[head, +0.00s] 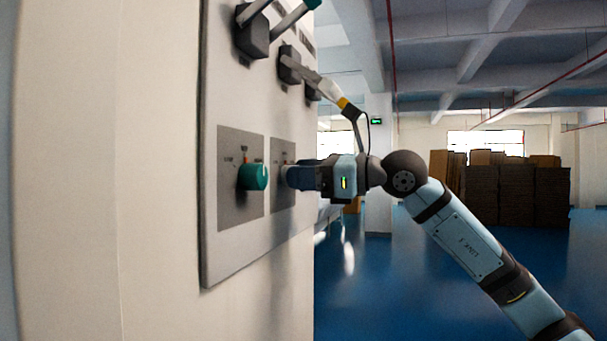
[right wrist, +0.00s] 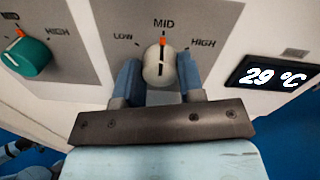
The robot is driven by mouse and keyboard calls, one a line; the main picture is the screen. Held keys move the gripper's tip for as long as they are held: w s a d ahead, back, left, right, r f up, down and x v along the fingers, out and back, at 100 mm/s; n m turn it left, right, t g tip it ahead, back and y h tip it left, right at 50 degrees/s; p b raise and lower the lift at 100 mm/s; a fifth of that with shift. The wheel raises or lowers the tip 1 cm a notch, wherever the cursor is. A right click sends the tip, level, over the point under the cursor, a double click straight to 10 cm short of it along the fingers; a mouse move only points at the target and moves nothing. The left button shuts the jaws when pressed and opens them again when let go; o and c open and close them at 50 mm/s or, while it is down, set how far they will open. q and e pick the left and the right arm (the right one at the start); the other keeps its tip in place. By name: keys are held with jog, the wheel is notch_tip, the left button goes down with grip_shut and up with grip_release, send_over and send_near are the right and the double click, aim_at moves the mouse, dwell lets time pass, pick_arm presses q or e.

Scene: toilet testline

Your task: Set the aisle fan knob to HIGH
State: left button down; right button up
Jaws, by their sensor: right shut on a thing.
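In the right wrist view, a cream knob (right wrist: 159,68) sits on a grey plate (right wrist: 110,55) marked LOW, MID and HIGH. Its orange mark and dark line point up at MID. My right gripper (right wrist: 159,80) is shut on this knob, with one blue finger on each side. In the head view, my right gripper (head: 292,178) reaches the farther plate (head: 276,160) from the right and hides the knob there. My left gripper is not in view. Neither view shows a readable name for the knob.
A teal knob (head: 253,177) on the nearer plate also shows in the right wrist view (right wrist: 27,58), its orange mark near MID. A display (right wrist: 273,78) reads 29 °C. Levers (head: 252,30) stick out above the plates. Stacked boxes (head: 510,190) stand far off.

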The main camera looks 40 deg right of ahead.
jog(key=shift+m, duration=0.3)
jog(key=m+b, duration=0.2)
jog(key=m, duration=0.9)
jog(key=shift+d+m+b, duration=0.1)
jog(key=shift+m+b, duration=0.2)
dwell(0.3)
jog(key=o, duration=0.9)
jog(key=shift+o, duration=0.2)
jog(key=shift+f, duration=0.1)
